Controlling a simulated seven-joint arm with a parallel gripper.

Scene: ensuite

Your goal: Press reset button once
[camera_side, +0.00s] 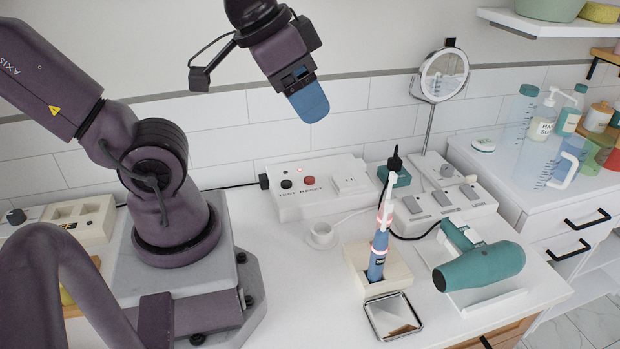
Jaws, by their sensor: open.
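A white outlet box (330,199) sits at the back of the counter against the tiled wall. Its top has a black button marked TEST (286,184) and a red button marked RESET (309,181). A small red light (299,170) glows above them, and a socket is at the right of the box. My gripper (309,103) hangs in the air above the box, with blue fingertips pointing down. It is well clear of the buttons and touches nothing. The gap between the fingers is hard to see from this side.
A toothbrush (380,238) stands in a wooden holder (399,273). A teal hair dryer (481,266) lies at the right. A round mirror (443,75) stands behind a grey-switched power strip (444,202). Counter left of the cup is clear.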

